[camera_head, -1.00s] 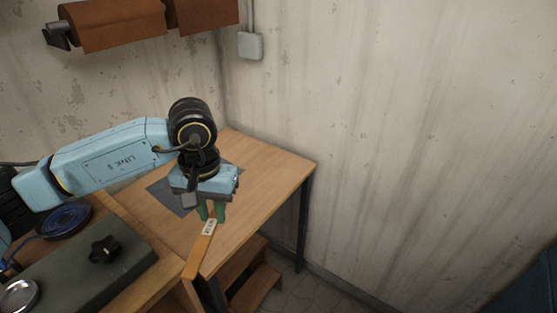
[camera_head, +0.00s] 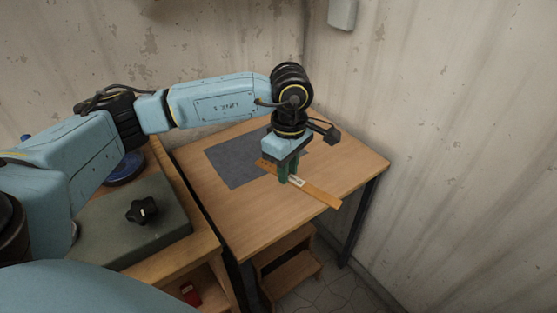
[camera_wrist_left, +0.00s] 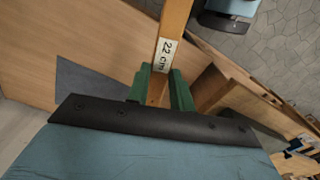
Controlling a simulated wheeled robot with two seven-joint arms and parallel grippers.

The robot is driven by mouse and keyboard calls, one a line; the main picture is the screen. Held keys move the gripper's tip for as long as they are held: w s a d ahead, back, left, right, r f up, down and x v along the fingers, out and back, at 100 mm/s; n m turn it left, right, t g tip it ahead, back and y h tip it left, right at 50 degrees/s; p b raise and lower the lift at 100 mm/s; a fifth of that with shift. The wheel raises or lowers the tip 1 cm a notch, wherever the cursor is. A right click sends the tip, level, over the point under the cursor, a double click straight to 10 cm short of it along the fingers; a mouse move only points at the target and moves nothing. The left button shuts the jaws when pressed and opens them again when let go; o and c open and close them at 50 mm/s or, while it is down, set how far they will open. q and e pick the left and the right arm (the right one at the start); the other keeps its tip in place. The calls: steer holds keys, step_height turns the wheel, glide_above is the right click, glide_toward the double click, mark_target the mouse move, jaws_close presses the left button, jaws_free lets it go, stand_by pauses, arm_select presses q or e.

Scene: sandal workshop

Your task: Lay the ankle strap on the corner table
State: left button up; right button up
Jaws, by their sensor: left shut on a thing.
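The ankle strap (camera_head: 320,194) is a flat tan strip with a white label, which reads "22 cm" in the left wrist view (camera_wrist_left: 172,28). My left gripper (camera_head: 289,180) is shut on it near the label, with green fingers that also show in the left wrist view (camera_wrist_left: 162,90). The strap is over the corner table (camera_head: 263,210), its free end pointing to the front right. I cannot tell whether it touches the wood. The corner table has a light wood top with a dark grey mat (camera_head: 228,165). My right gripper is not in view.
A bench with a grey-green slab (camera_head: 150,235) and black knob (camera_head: 142,210) stands left of the table. A wooden step stool (camera_head: 290,270) is below the table's front edge. Walls close off the back and right. The tabletop's front and right parts are clear.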

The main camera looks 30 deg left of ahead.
arm_select(q)
steer(key=n, duration=0.2)
steer(key=a+f+n, duration=0.1)
steer(key=n, duration=0.2)
steer(key=a+f+n+b, duration=0.1)
steer(key=n, duration=0.1)
steer(key=shift+w+f+n, duration=0.2)
steer(key=shift+w+n, duration=0.1)
steer(key=shift+w, duration=0.1)
step_height(320, 180, down, 3)
steer(key=a+n+b, duration=0.2)
steer(key=n, duration=0.7)
steer(key=n+b, duration=0.2)
steer(key=n, duration=0.5)
glide_toward(271, 206)
step_height(271, 206, down, 7)
steer(key=shift+s+d+r, duration=0.15)
steer(key=shift+p, duration=0.3)
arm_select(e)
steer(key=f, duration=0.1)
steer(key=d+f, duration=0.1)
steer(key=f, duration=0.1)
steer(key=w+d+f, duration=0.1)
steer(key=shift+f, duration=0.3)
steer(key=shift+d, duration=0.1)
